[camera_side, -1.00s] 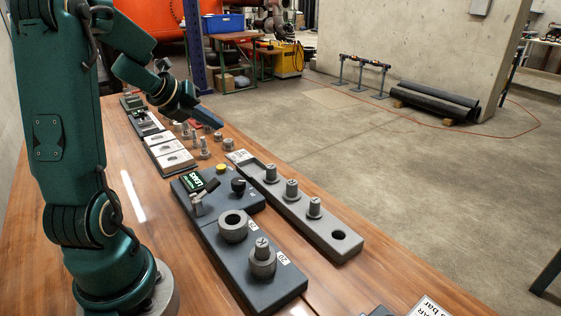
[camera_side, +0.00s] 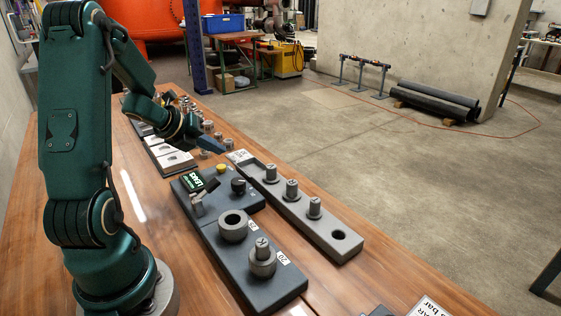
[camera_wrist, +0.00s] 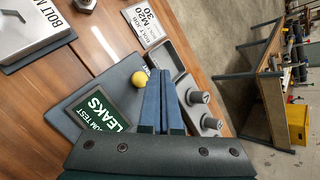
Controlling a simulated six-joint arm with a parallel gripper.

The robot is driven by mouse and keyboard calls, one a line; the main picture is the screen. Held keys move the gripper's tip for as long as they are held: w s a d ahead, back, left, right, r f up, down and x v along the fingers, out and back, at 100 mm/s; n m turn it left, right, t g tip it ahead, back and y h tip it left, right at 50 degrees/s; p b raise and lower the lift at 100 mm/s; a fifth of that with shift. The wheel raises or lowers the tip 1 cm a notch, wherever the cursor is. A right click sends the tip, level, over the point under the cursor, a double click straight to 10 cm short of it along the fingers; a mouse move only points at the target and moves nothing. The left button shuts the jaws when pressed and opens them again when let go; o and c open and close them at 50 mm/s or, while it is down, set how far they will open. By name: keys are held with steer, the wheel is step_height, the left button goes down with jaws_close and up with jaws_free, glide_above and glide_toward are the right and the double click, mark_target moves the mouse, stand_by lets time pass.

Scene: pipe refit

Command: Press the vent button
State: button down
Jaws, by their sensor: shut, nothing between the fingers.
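The vent button is not labelled in these views; a yellow button (camera_side: 221,169) stands on the grey test panel (camera_side: 240,205) beside a black knob (camera_side: 238,185) and a small display (camera_side: 193,181) reading LEAKS. In the wrist view the yellow button (camera_wrist: 139,78) is just left of my gripper (camera_wrist: 158,74), whose blue fingers are together with nothing between them. In the side view my gripper (camera_side: 222,150) is above and behind the panel, apart from the button. The fingers hide part of the panel in the wrist view.
A grey rail (camera_side: 302,225) with several bolts and an empty hole runs right of the panel. A grey block (camera_side: 255,290) in front carries a ring and a bolted fitting. Several loose bolts and white-topped trays (camera_side: 177,160) lie farther back.

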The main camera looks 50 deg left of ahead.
mark_target(218, 169)
steer(key=shift+f, duration=1)
steer(key=shift+f, duration=0.15)
stand_by(1.3)
steer(key=shift+f, duration=0.3)
steer(key=shift+f, duration=0.4)
stand_by(0.6)
steer(key=shift+r, duration=0.85)
steer(key=shift+r, duration=2.55)
